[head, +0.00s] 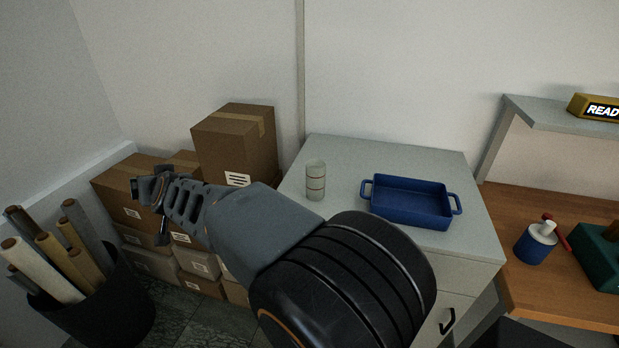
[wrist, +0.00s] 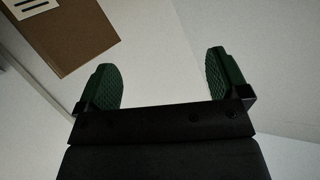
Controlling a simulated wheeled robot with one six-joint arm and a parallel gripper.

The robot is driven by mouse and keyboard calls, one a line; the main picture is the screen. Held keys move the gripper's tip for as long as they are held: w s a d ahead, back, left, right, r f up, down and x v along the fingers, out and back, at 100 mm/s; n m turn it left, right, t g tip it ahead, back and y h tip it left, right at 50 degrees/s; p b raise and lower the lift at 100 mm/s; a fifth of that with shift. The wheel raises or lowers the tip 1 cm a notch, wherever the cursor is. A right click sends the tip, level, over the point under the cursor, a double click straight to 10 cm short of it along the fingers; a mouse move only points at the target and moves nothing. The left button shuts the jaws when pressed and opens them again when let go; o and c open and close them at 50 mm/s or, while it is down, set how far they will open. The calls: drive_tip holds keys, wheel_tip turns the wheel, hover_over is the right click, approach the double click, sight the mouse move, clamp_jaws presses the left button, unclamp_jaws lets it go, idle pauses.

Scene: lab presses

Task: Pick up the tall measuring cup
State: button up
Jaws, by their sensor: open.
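My gripper (head: 150,193) is to the left of the cup, in front of the stacked boxes and apart from the cabinet. In the wrist view my gripper's two green fingertips (wrist: 165,84) are spread wide, with nothing between them. The cup does not show in the wrist view.
The blue two-handled tray (head: 410,201) sits right of the cup. Cardboard boxes (head: 236,145) are stacked left of the cabinet; part of one shows in the wrist view (wrist: 70,35). A dark bin of rolls (head: 105,312) stands at lower left. A wooden desk (head: 560,285) is at right.

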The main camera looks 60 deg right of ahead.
drive_tip(key=w+d+r+m+h, duration=0.2)
drive_tip(key=d+m+h, duration=0.25)
drive_tip(key=d, duration=0.25)
drive_tip(key=m+g+h+p, duration=0.2)
drive_tip(key=m+g+h, duration=0.3)
drive_tip(key=m+g, duration=1.1)
approach(316, 168)
drive_tip(key=d+f+n+g, duration=0.1)
drive_tip(key=w+d+f+n+g, duration=0.1)
drive_tip(key=d, duration=0.1)
drive_tip(key=d+f+n+g, duration=0.1)
drive_tip(key=d, duration=0.1)
drive_tip(key=shift+w+f+g+y, duration=0.25)
drive_tip(key=shift+w+f+g, duration=0.05)
drive_tip(key=shift+w+f, duration=0.05)
drive_tip(key=shift+p+x, duration=0.3)
drive_tip(key=shift+x, duration=2.95)
drive_tip(key=shift+w+r, duration=0.1)
drive_tip(key=shift+w, duration=0.05)
drive_tip(key=shift+c, duration=0.3)
drive_tip(key=c, duration=0.9)
drive_tip(key=shift+c, duration=0.2)
